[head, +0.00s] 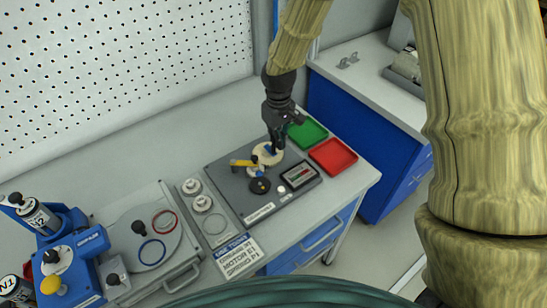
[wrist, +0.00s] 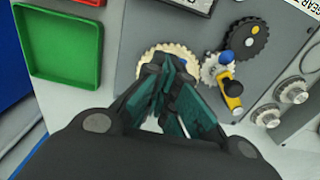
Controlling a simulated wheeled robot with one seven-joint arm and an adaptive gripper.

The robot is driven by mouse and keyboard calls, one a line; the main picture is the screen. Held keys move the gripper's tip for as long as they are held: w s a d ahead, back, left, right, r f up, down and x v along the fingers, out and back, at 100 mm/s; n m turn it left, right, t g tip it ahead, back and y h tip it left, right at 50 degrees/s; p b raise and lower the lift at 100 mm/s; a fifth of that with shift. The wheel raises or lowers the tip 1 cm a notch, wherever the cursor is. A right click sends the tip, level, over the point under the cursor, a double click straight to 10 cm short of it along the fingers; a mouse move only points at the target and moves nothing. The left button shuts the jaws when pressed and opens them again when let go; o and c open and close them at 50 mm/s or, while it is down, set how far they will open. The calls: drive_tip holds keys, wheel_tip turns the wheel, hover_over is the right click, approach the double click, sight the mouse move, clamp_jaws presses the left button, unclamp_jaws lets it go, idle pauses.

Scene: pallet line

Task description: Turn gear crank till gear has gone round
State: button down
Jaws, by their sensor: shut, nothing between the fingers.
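The gear board (head: 222,180) is a grey plate on the bench with meshed gears. A large cream gear (head: 262,150) lies partly hidden by my gripper; it also shows in the wrist view (wrist: 185,52). Beside it are a small pale gear (wrist: 208,70) and a black gear (head: 260,186), also in the wrist view (wrist: 255,30). The yellow crank (head: 238,162) with a black knob (wrist: 232,88) sits by the small gear. My gripper (head: 277,149) is shut and empty, its fingertips (wrist: 166,66) over the cream gear, apart from the crank knob. Whether they touch the gear is unclear.
A green tray (head: 307,133) and a red tray (head: 333,155) lie right of the board. Round metal parts (head: 202,203) sit in a holder on its left. A blue fixture (head: 75,265) and a disc with rings (head: 150,240) stand further left. A pegboard (head: 120,60) rises behind.

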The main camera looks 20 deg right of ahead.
drive_tip(key=shift+f, duration=0.9)
drive_tip(key=shift+s+a, duration=0.1)
drive_tip(key=shift+s, duration=0.05)
